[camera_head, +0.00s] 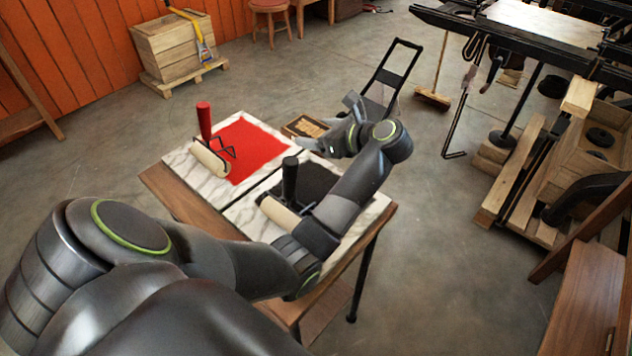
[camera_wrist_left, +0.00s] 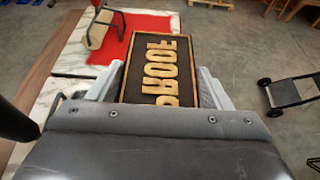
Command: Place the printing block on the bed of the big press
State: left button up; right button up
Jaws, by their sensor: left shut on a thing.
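The printing block is a shallow wooden frame with a dark face and raised wooden letters reading "PROOF" (camera_wrist_left: 158,70). In the head view the block (camera_head: 303,127) is partly hidden behind my left gripper (camera_head: 336,127), at the far edge of the inking table. My left gripper's fingers (camera_wrist_left: 160,88) are shut on the block's two sides in the wrist view. The big press (camera_head: 510,50) stands at the upper right of the head view, well apart from the block, with a pale flat surface (camera_head: 545,22) on top. My right gripper is not in view.
The marble-topped inking table (camera_head: 244,221) holds red ink (camera_head: 245,148), black ink (camera_head: 318,184) and two rollers. A black hand cart (camera_head: 392,75) and a broom (camera_head: 433,97) stand beyond it. Concrete floor between is open.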

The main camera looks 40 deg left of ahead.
aim_at(319, 176)
pick_arm(q)
notch_tip(319, 176, down, 11)
jog(key=shift+r+p, duration=0.15)
jog(key=shift+p, duration=0.7)
jog(key=shift+f, duration=0.35)
jog(key=shift+f, duration=0.1)
jog(key=o, duration=1.2)
